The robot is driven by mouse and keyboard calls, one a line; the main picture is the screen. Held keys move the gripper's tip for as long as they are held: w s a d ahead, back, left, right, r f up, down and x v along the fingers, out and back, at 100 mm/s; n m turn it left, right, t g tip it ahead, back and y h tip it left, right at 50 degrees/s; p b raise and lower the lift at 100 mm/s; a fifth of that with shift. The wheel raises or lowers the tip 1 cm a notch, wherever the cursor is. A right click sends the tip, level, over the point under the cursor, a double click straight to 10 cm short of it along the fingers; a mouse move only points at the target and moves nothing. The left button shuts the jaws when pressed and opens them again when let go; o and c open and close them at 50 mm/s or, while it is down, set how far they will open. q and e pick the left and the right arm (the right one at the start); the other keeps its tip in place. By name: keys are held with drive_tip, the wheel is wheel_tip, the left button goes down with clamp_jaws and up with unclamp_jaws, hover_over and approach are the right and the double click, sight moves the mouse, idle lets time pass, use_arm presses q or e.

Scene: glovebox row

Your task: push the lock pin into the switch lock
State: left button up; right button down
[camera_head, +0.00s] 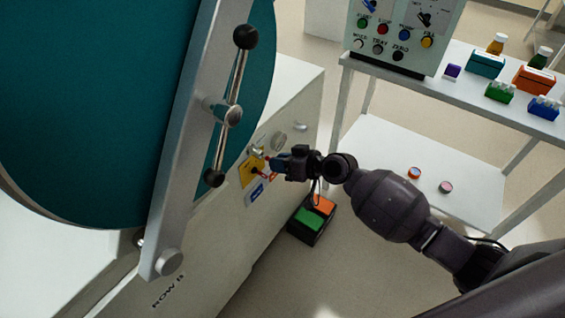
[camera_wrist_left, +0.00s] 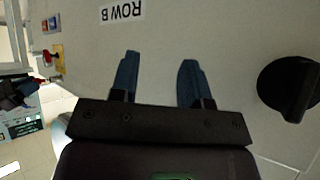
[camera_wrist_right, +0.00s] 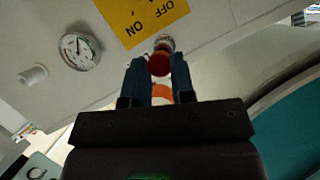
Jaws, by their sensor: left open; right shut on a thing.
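My right gripper (camera_head: 268,163) is at the yellow switch plate (camera_head: 251,168) on the cabinet's front. In the right wrist view, its blue fingers (camera_wrist_right: 158,66) are shut on the lock pin (camera_wrist_right: 162,92), which shows orange and white between them. A red round part (camera_wrist_right: 160,65) shows between the fingertips. Just beyond is a silver round fitting, seemingly the switch lock (camera_wrist_right: 165,43), by the plate marked ON and OFF (camera_wrist_right: 143,18). I cannot tell whether the pin is inside it. My left gripper (camera_wrist_left: 158,66) is open and empty, facing the panel below the ROW B label (camera_wrist_left: 122,13).
A round gauge (camera_wrist_right: 79,51) is beside the plate. A big teal door with a bar handle (camera_head: 231,116) stands left of my right gripper. A foot pedal box (camera_head: 312,219) is on the floor below. A cart (camera_head: 430,160) with small boxes stands at the right. A black knob (camera_wrist_left: 288,88) is right of my left gripper.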

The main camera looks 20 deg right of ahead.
use_arm(q)
drive_tip(key=shift+s+f, duration=0.1)
drive_tip(key=shift+f, duration=0.1)
use_arm(e)
drive_tip(key=shift+w+a, duration=0.45)
drive_tip(key=shift+w, duration=0.15)
drive_tip(key=c, duration=0.9)
unclamp_jaws()
use_arm(q)
drive_tip(key=shift+w+r, duration=0.35)
drive_tip(key=shift+r, duration=0.45)
use_arm(e)
drive_tip(key=shift+v, duration=5.4)
use_arm(q)
drive_tip(key=shift+w+d+r, duration=0.1)
drive_tip(key=shift+w+d, duration=0.1)
drive_tip(key=shift+w, duration=0.05)
use_arm(e)
drive_tip(key=shift+s+d+f, duration=0.1)
